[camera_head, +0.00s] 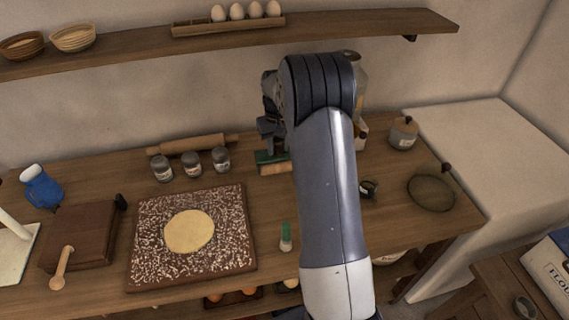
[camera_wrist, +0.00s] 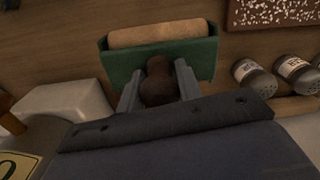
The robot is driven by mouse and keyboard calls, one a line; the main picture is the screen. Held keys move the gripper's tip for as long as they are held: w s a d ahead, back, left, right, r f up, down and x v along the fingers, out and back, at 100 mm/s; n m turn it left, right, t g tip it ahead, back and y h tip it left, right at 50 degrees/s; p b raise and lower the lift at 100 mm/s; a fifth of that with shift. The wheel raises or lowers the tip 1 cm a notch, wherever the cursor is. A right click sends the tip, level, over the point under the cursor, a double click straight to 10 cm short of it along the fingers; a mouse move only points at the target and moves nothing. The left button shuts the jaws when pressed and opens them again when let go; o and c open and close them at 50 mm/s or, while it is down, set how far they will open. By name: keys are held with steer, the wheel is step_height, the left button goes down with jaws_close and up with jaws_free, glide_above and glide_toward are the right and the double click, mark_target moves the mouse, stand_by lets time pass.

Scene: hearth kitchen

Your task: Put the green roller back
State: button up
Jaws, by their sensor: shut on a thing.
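The green roller (camera_head: 268,157) is at the back of the worktop in the head view, right of the spice jars. In the wrist view its green frame (camera_wrist: 118,65) holds a tan cylinder and has a dark brown handle. My gripper (camera_wrist: 160,85) is shut on that handle, one finger on each side. In the head view my gripper (camera_head: 270,130) is just above the roller, partly hidden by my arm. I cannot tell whether the roller touches the worktop.
Spice jars (camera_head: 192,161) and a rolling pin (camera_head: 192,144) stand left of the roller. A floured board (camera_head: 145,270) with dough lies in front. A green-topped small item (camera_head: 286,238) stands right of the board. The shelf (camera_head: 140,50) overhangs behind.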

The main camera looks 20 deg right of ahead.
mark_target(279, 162)
step_height(279, 162, down, 6)
steer(key=shift+f+p, duration=0.1)
steer(key=shift+p, duration=0.5)
steer(key=shift+s+f+b, duration=0.2)
steer(key=shift+f+b, duration=0.4)
steer(key=shift+f, duration=0.05)
jaws_close()
steer(key=o, duration=1)
jaws_free()
steer(key=shift+s+f, duration=0.1)
steer(key=shift+o, duration=0.6)
steer(key=shift+r+p, duration=0.45)
steer(key=r, duration=0.4)
steer(key=r+b, duration=0.1)
steer(key=r, duration=0.7)
steer(key=shift+w+r+b, duration=0.25)
steer(key=shift+r+b, duration=0.05)
steer(key=shift+r, duration=0.05)
